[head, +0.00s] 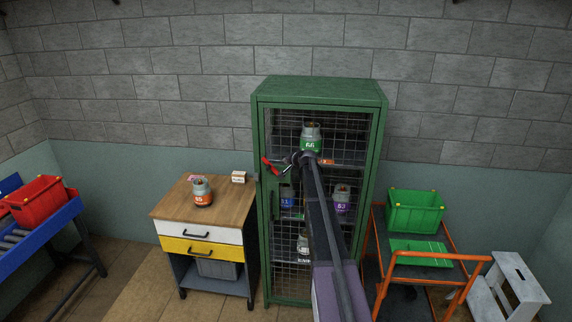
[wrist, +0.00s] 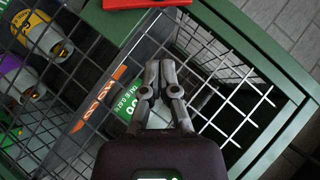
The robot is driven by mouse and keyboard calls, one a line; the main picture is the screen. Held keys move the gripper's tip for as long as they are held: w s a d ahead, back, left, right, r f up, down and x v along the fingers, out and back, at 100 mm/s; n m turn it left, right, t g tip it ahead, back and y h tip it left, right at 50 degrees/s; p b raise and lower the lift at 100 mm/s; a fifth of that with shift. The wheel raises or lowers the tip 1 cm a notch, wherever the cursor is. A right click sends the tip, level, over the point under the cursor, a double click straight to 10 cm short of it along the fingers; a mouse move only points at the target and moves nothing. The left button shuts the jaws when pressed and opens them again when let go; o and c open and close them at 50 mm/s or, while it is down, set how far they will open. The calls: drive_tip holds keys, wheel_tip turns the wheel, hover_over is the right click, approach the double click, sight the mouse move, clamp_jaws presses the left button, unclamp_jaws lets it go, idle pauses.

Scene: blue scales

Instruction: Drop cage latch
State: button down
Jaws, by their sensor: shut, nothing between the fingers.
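A tall green cage cabinet (head: 318,92) with a wire-mesh door stands against the wall. Its red latch handle (head: 269,166) sits at the left edge of the door, tilted in the head view. The red piece also shows at the top edge of the wrist view (wrist: 140,3), mostly cut off. My gripper (head: 290,159) is in front of the mesh, just right of the red handle. In the wrist view my gripper (wrist: 160,70) has its fingertips together and empty, below the red piece and apart from it in the picture. The mesh lies behind the fingers.
Labelled canisters (head: 311,132) stand on shelves behind the mesh. Left of the cabinet is a wooden-topped drawer unit (head: 225,196) with an orange-labelled canister (head: 202,192). To the right are an orange-railed cart (head: 440,257) with a green crate (head: 414,211) and a white step stool (head: 510,283).

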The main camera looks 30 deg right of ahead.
drive_tip(key=b, duration=0.4)
approach(270, 166)
drive_tip(key=w+d+f, duration=0.1)
drive_tip(key=w+d, duration=0.1)
drive_tip(key=w, duration=0.3)
drive_tip(key=shift+a+f+b, duration=0.6)
drive_tip(key=shift+f, duration=0.05)
drive_tip(key=shift+w+a+f+b, duration=0.35)
drive_tip(key=shift+a+f+b, duration=0.1)
drive_tip(key=shift+a, duration=0.1)
